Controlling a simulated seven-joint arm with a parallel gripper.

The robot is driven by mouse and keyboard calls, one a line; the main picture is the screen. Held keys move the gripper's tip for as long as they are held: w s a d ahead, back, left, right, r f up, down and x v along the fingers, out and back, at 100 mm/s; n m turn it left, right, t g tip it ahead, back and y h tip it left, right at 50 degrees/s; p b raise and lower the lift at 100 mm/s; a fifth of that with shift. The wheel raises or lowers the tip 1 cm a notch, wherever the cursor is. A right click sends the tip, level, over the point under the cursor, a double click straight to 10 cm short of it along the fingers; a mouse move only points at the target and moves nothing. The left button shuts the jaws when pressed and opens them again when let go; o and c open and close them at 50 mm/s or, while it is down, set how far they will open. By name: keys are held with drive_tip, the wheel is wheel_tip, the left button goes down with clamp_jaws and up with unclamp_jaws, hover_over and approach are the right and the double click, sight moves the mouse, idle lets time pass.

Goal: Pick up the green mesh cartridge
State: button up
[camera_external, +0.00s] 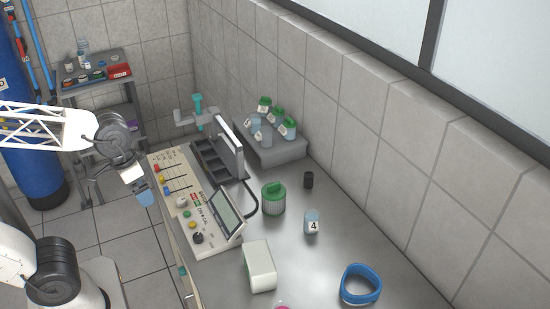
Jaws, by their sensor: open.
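My gripper (146,198) hangs at the left, beyond the bench's left edge and well apart from the cartridge. Its fingers point down and are open, with nothing seen between them.
The control panel (192,205) with a raised screen (228,210) lies between my gripper and the cartridge. Green-capped bottles stand on a grey rack (268,148) behind.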

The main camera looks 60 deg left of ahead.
drive_tip(key=w+d+f+n+g+h, duration=0.1)
drive_tip(key=w+d+f+n+h, duration=0.15)
drive_tip(key=w+n, duration=0.4)
drive_tip(key=n+t+h, duration=0.3)
drive_tip(key=n+h, duration=0.4)
drive_tip(key=n, duration=0.3)
approach(273, 195)
drive_tip(key=s+d+r, duration=0.1)
drive_tip(key=s+d, duration=0.1)
drive_tip(key=s, duration=0.1)
drive_tip(key=s+d+r, duration=0.1)
drive_tip(key=s+d, duration=0.1)
drive_tip(key=s, duration=0.1)
drive_tip(key=s+d+r, duration=0.1)
drive_tip(key=s+d, duration=0.1)
drive_tip(key=s, duration=0.1)
drive_tip(key=shift+s, duration=0.4)
drive_tip(key=w+a+f+n+t, duration=0.1)
drive_tip(key=w+a+f+n, duration=0.1)
drive_tip(key=w, duration=0.1)
drive_tip(key=w+a+f+n+t, duration=0.1)
drive_tip(key=w+a+f+n, duration=0.1)
drive_tip(key=w, duration=0.1)
drive_tip(key=w+a+f+n+t, duration=0.1)
drive_tip(key=w+a+f+n, duration=0.1)
drive_tip(key=w+f+n, duration=0.1)
drive_tip(key=shift+a+t+h, duration=0.1)
drive_tip(key=shift+t+h, duration=0.15)
drive_tip(key=shift+t, duration=0.15)
drive_tip(key=shift+x, duration=1.3)
